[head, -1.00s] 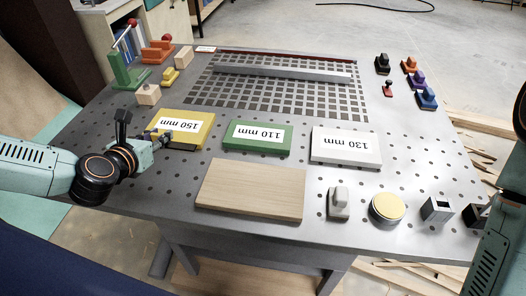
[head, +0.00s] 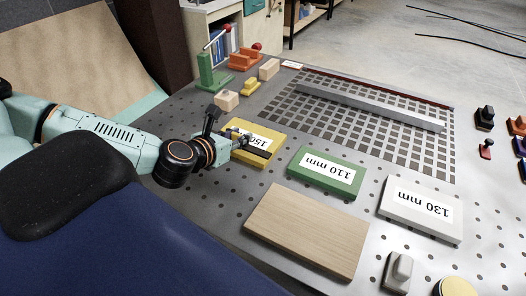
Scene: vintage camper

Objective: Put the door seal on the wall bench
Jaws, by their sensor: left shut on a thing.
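My left gripper (head: 240,142) is at the near side of the yellow block marked 150 (head: 256,131), on the perforated metal table. It is shut on a small dark piece (head: 258,153), which shows along the block's near edge. I cannot tell whether this piece is the door seal, nor whether it touches the block. No other thing is clearly a door seal. I cannot make out a wall bench for certain. My right gripper is not in view.
A green block (head: 327,168), a white block (head: 420,205) and a bare wooden board (head: 306,232) lie on the table. A long grey bar (head: 370,104) lies on the slotted area. A tan panel (head: 75,55) stands at the upper left. Open floor lies beyond.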

